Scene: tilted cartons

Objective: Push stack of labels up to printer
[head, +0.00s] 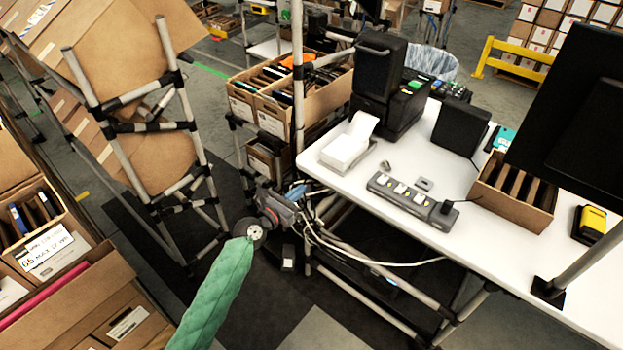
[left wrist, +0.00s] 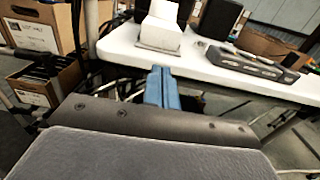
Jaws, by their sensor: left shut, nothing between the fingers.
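The stack of white labels (head: 343,152) sits at the table's near left corner, with a sheet running up from it to the black label printer (head: 386,118) behind. In the left wrist view the label stack (left wrist: 158,34) is straight ahead, beyond my fingers. My left gripper (head: 296,191) is below and in front of the table edge, apart from the stack. Its blue fingers are shut and empty in the left wrist view (left wrist: 161,88). My right gripper is in neither view.
The white table (head: 420,150) carries a power strip (head: 412,198), a carton with dividers (head: 511,190), a yellow device (head: 589,224) and a monitor (head: 570,110). A metal post (head: 297,75) stands at the table's left corner. Cartons of folders (head: 285,100) stand behind it. Cables hang under the table.

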